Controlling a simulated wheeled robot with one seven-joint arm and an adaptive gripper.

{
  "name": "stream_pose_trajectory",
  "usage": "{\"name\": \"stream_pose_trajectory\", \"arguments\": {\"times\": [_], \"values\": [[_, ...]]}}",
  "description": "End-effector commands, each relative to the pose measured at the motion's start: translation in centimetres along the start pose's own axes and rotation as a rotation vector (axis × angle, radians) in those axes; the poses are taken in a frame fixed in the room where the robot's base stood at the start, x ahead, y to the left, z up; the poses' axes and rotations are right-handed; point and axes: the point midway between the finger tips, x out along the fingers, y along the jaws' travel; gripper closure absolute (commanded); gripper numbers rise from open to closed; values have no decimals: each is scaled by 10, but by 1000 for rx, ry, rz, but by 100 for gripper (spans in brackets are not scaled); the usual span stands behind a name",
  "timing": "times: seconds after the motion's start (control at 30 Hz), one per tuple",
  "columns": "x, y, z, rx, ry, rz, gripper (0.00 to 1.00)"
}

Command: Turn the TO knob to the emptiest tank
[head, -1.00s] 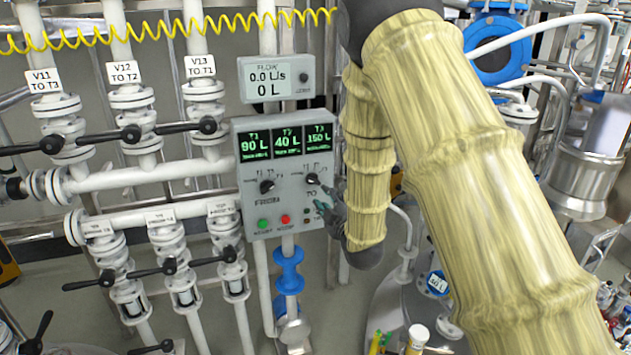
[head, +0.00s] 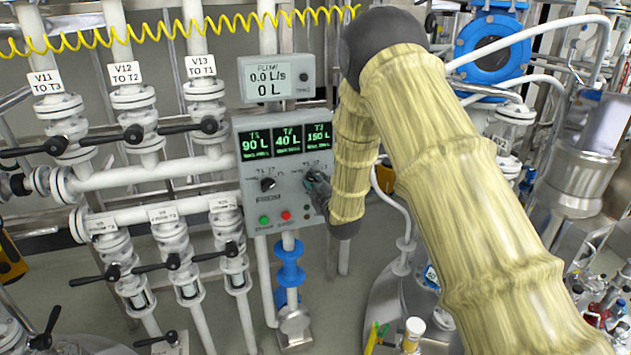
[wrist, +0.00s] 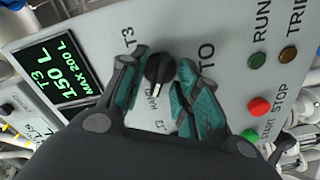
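The grey control panel (head: 247,178) has three green displays: T1 90 L (head: 254,144), T2 40 L (head: 287,141) and T3 150 L (head: 318,138). The wrist view shows T3 as 150 L, max 200 L (wrist: 58,75). The black TO knob (wrist: 158,70) sits between my gripper's fingertips (wrist: 161,63) in the wrist view. A finger stands on each side, with narrow gaps seeming to show; contact is unclear. The knob's pale mark points towards the wrist, at small lettering I cannot read surely. In the head view my gripper (head: 317,187) covers this knob. The FROM knob (head: 268,184) is left of it.
A flow meter (head: 277,77) above reads 0.0 L/s and 0 L. Green (wrist: 250,135) and red (wrist: 259,106) buttons and two small lamps sit near my right finger. White pipes with black-handled valves (head: 134,133) stand left of the panel.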

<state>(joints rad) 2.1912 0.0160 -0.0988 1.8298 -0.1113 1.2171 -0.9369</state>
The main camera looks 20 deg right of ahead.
Motion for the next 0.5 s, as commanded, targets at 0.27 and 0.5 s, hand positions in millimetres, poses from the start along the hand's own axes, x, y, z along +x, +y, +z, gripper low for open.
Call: {"name": "stream_pose_trajectory", "arguments": {"times": [0.27,0.5], "values": [[0,0,0,0,0,0,86],[0,0,0,0,0,0,100]]}}
